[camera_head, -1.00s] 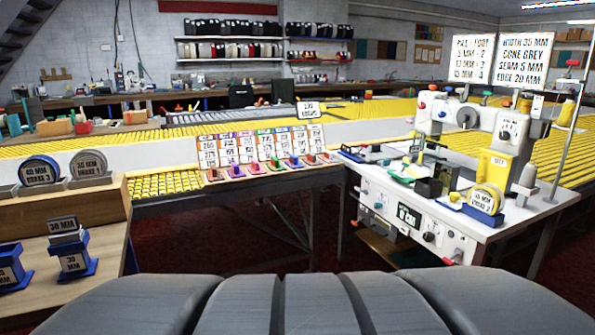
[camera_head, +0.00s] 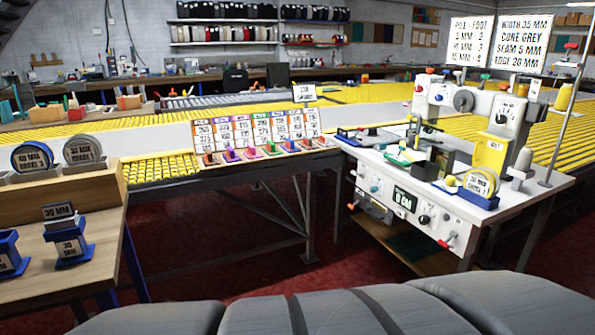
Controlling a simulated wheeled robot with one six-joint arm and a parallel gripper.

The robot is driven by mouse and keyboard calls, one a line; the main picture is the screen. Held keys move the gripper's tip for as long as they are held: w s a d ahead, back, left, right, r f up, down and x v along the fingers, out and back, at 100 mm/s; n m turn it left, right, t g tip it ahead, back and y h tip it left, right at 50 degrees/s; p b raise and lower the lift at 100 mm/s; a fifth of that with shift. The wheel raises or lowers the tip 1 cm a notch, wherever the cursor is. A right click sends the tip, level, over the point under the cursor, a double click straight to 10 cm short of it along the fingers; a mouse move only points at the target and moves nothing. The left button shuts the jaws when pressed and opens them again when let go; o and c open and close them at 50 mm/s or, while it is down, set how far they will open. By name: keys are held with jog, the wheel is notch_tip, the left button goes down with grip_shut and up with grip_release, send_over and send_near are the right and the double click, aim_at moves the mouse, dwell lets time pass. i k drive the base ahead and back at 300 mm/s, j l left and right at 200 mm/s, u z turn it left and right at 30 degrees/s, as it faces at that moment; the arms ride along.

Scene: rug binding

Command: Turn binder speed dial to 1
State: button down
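The binding machine (camera_head: 452,205) stands on a white bench at the right. Its front panel carries a small dark display (camera_head: 404,199), a dark round knob (camera_head: 424,219) to the right of the display, and red-tipped levers (camera_head: 446,240). A round dial (camera_head: 502,116) sits on the upright head of the machine. I cannot tell which of these is the speed dial, and their settings are too small to read. My gripper is not in view; only grey parts of my own body fill the bottom edge.
A wooden bench (camera_head: 110,215) with tape rolls and 30 MM blocks stands at the left. A row of colored cards (camera_head: 258,133) fronts the yellow roller conveyor (camera_head: 160,168). Red floor (camera_head: 270,265) is open between the benches. Two signs (camera_head: 516,42) stand behind the machine.

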aim_at(424, 219)
jog(key=i+l, duration=1.1)
jog(key=i+j+u, duration=0.05)
